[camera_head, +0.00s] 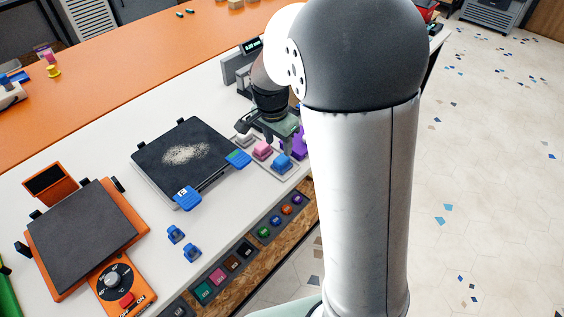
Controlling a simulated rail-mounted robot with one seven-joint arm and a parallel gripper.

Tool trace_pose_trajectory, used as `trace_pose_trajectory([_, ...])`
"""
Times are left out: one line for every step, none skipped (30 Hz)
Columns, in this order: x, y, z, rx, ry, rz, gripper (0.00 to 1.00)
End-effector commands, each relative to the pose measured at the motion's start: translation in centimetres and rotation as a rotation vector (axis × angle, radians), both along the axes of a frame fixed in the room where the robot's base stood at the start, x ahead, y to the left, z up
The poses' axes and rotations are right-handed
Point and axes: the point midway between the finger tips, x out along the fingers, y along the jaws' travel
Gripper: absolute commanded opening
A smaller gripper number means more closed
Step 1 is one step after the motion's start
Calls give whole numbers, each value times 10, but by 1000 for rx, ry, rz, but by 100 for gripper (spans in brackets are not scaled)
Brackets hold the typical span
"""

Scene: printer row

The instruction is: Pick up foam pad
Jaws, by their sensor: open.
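My gripper (278,142) is open and points down over a small pale holder at the right front of the white table. Nothing shows between the fingers, but my arm hides part of the area to the right.
A black print bed (166,151) with pale powder and blue clips lies left of my gripper. A purple object (298,140) stands just right of it. An orange heater plate (110,264) and two small blue parts (176,234) are at the front left.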

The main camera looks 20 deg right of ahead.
Motion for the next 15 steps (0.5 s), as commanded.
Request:
trace_pose_trajectory([0, -1, -9, -1, 3, -1, 47])
trace_pose_trajectory([0, -2, -13, -1, 3, 0, 47])
trace_pose_trajectory([1, -2, -17, 0, 2, 0, 47])
trace_pose_trajectory([1, -2, -20, 0, 2, 1, 47])
trace_pose_trajectory([1, -2, -21, -1, 1, 1, 47])
trace_pose_trajectory([1, -2, -23, 0, 0, 1, 47])
trace_pose_trajectory([2, -3, -25, 0, 0, 2, 47])
trace_pose_trajectory([2, -3, -26, 0, 0, 2, 47])
trace_pose_trajectory([2, -3, -29, -1, 2, 2, 47])
trace_pose_trajectory([1, -4, -32, -1, 3, 2, 47])
trace_pose_trajectory([2, -5, -36, 0, 2, 2, 47])
trace_pose_trajectory([2, -6, -42, -1, 4, 1, 47])
trace_pose_trajectory([2, -7, -47, -1, 5, 1, 47])
trace_pose_trajectory([2, -7, -52, 0, 4, 0, 47])
trace_pose_trajectory([2, -8, -58, 0, 4, 0, 47])
